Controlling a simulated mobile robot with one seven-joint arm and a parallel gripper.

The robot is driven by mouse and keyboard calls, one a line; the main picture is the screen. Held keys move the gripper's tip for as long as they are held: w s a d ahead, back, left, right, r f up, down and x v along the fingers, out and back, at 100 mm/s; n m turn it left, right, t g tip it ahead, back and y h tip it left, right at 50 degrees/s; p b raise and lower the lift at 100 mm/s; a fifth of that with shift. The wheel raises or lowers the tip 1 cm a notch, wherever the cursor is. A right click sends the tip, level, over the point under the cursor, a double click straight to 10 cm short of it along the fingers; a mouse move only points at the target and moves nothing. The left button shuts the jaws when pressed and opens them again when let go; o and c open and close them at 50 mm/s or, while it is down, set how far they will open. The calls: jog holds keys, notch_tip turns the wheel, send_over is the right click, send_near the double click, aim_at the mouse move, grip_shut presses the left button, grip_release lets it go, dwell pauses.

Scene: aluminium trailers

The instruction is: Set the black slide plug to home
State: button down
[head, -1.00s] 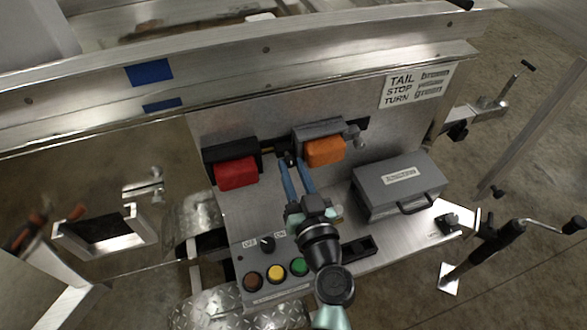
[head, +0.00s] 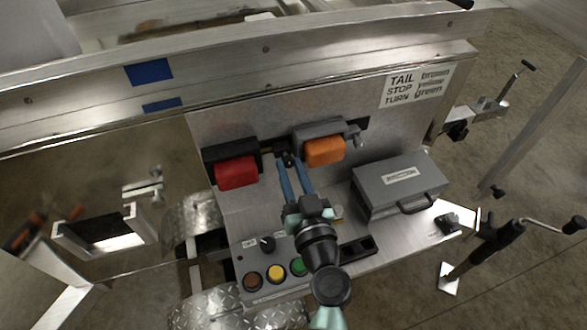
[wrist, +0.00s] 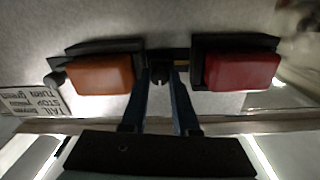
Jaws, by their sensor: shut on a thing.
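The black slide plug (wrist: 160,75) is a small dark round knob on a dark strip between the two lamps in the wrist view. It also shows at the fingertips in the head view (head: 288,158). My gripper (wrist: 160,88) has one blue finger on each side of the plug and is shut on it. In the head view, my gripper (head: 289,163) reaches up the panel between the red and orange lamps. The fingers partly hide the plug and the strip. I see no clear home mark.
A red lamp (head: 236,173) and an orange lamp (head: 324,151) flank my fingers closely. A grey box (head: 400,185) with a handle stands at right. A knob (head: 267,244) and brown, yellow and green buttons (head: 276,273) lie below left. A TAIL/STOP/TURN label (head: 415,86) is upper right.

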jog(key=shift+s+a, duration=0.25)
jog(key=shift+a, duration=0.5)
jog(key=shift+s+a, duration=0.2)
jog(key=shift+a, duration=0.5)
jog(key=c, duration=0.9)
grip_release()
jog(key=shift+s, duration=0.1)
jog(key=shift+b+v, duration=2.15)
jog(key=shift+v, duration=4.3)
